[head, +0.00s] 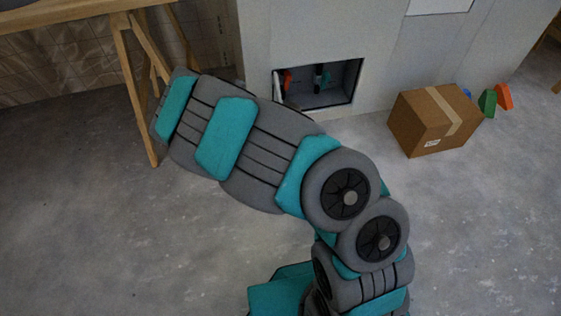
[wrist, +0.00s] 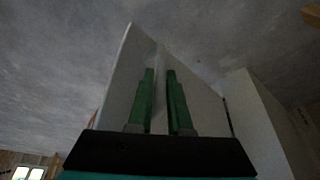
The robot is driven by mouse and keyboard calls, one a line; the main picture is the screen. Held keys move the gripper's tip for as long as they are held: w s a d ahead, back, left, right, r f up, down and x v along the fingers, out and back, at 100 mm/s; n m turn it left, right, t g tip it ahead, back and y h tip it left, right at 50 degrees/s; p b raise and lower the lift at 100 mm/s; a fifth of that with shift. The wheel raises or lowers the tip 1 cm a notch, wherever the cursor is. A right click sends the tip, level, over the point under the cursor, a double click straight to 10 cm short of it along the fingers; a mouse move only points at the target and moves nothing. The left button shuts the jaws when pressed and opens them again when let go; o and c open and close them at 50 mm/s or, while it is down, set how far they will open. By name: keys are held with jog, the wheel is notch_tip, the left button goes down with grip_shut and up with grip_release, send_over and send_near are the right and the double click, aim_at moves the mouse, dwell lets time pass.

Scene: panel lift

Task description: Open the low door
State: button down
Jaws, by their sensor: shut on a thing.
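The low door (wrist: 122,75) shows in the wrist view as a pale panel. My gripper (wrist: 160,72) has its two green fingers on either side of the panel's edge, shut on it. In the head view the low opening (head: 335,97) in the grey wall is uncovered. A thin pale strip at the opening's left side looks like part of the door, swung outward. My arm hides most of the door and my gripper in the head view.
A wooden trestle table (head: 128,45) stands at left. The floor at lower left is clear.

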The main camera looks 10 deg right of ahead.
jog(key=shift+w+a, duration=0.15)
jog(key=shift+a, duration=0.35)
jog(key=shift+w+a, duration=0.15)
jog(key=shift+a, duration=0.35)
jog(key=c, duration=0.8)
grip_release()
jog(key=shift+c, duration=0.2)
jog(key=v, duration=0.7)
jog(key=shift+r, duration=0.35)
jog(key=shift+s+a, duration=0.15)
jog(key=shift+a, duration=0.05)
